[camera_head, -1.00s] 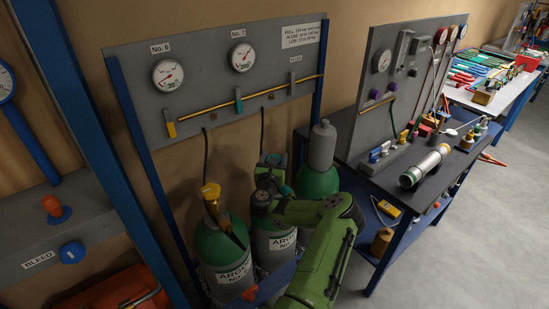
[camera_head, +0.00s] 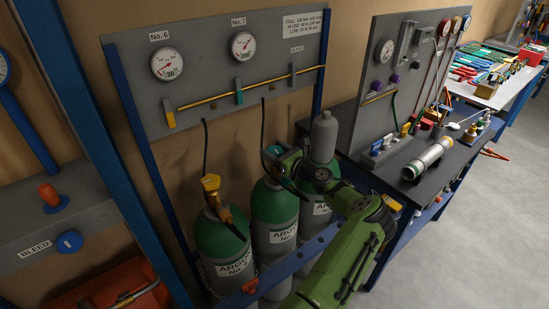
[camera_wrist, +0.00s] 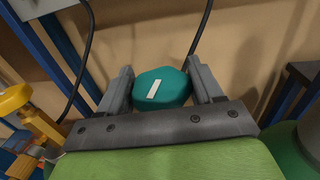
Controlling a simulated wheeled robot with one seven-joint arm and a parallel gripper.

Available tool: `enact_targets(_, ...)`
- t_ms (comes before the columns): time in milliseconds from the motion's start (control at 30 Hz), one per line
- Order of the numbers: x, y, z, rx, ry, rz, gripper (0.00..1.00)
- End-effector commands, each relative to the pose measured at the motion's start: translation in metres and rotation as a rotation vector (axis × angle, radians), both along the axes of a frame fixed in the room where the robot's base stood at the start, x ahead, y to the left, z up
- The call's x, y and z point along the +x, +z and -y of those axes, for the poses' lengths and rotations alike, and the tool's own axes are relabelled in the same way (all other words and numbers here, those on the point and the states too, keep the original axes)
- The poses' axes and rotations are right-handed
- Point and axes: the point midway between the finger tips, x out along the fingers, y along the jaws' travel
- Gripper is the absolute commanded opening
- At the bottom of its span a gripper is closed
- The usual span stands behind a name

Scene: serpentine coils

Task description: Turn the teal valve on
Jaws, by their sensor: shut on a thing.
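The teal valve knob (camera_wrist: 163,88) has a white bar mark on its top. In the wrist view it sits between the two grey fingers of my gripper (camera_wrist: 158,78), which is shut on it from both sides. In the head view my gripper (camera_head: 276,160) is at the top of the middle argon cylinder (camera_head: 275,207), and a little of the teal knob shows there. The white bar runs tilted, up and to the right, in the wrist view. The valve body beneath the knob is hidden.
A yellow valve (camera_head: 211,185) tops the left cylinder (camera_head: 222,240). A grey-capped cylinder (camera_head: 324,138) stands close on the right. The gauge panel (camera_head: 215,75) with small levers is behind, and a dark bench (camera_head: 385,178) stands right. Thin hoses hang near my gripper.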

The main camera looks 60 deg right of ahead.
Motion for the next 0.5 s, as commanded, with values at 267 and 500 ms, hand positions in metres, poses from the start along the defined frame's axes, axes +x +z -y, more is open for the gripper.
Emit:
enact_targets(267,-0.0002,-0.0062,0.0014,-0.001,0.224,0.009,0.35)
enact_targets(500,0.0006,-0.0031,0.0002,-0.001,0.333,0.006,0.35)
